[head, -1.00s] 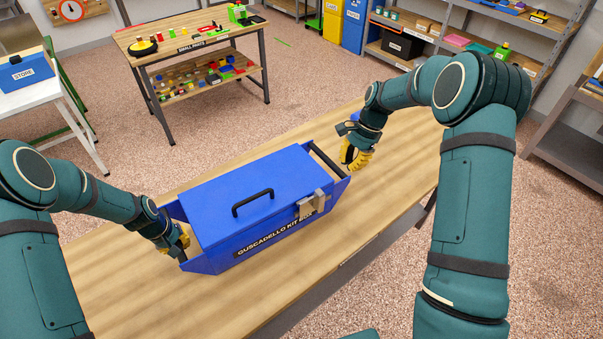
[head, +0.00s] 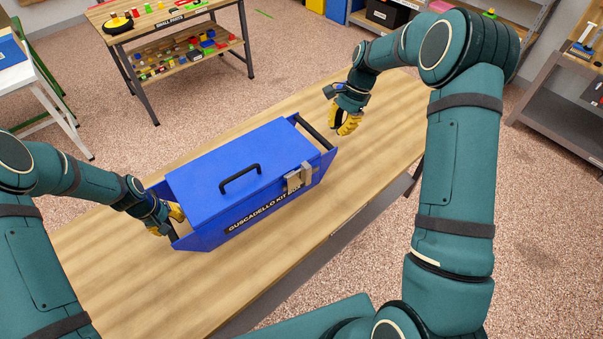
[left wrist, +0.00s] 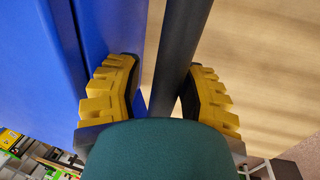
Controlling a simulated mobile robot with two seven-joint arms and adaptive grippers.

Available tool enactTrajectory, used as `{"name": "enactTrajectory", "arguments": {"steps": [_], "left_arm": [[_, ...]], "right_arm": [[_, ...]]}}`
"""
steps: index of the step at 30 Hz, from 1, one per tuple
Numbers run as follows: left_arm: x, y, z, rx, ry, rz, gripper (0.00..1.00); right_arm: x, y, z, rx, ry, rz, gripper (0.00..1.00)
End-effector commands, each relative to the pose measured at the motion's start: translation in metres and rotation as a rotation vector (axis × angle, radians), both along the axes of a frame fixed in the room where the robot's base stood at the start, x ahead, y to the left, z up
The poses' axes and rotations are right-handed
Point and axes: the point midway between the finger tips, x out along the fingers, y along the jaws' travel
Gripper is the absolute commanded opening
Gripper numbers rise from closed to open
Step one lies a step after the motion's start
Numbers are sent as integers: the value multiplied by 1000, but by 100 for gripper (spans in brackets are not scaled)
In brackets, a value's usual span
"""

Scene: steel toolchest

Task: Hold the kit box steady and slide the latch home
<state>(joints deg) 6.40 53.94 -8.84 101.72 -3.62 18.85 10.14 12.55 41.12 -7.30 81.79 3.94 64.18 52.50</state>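The blue kit box (head: 215,175) stands on the wooden workbench, lid closed, with a black handle (head: 240,178) on top. A metal latch (head: 298,177) sits on its front face near the right end. My left gripper (head: 172,220) is at the box's left end. In the left wrist view its yellow fingers (left wrist: 165,92) stand apart, one on each side of the dark end bar (left wrist: 182,50), with a gap visible on the left. My right gripper (head: 345,122) is beyond the box's right end, empty, with its fingers apart and pointing down. The latch's inner parts are too small to tell.
The workbench (head: 120,275) is bare in front of the box and to its right. A small-parts table (head: 170,25) stands behind, across open floor. A white table (head: 40,75) is at the left, and grey shelving (head: 560,110) at the right.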

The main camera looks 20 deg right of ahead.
Motion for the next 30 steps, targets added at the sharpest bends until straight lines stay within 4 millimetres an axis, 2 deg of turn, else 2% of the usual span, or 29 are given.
{"name": "enactTrajectory", "arguments": {"steps": [5, 10, 24, 30], "left_arm": [[-5, 2, -4, 3, 13, -2, 39], [-4, 3, 7, 3, 7, -1, 39], [-8, 19, 94, 1, 0, 0, 39], [-9, 22, 114, 0, 2, -1, 39]], "right_arm": [[0, 0, 0, 0, 0, 0, 0], [0, 0, 0, 0, 0, 0, 0], [0, 0, 0, 0, 0, 0, 0], [0, 0, 0, 0, 0, 0, 0]]}}
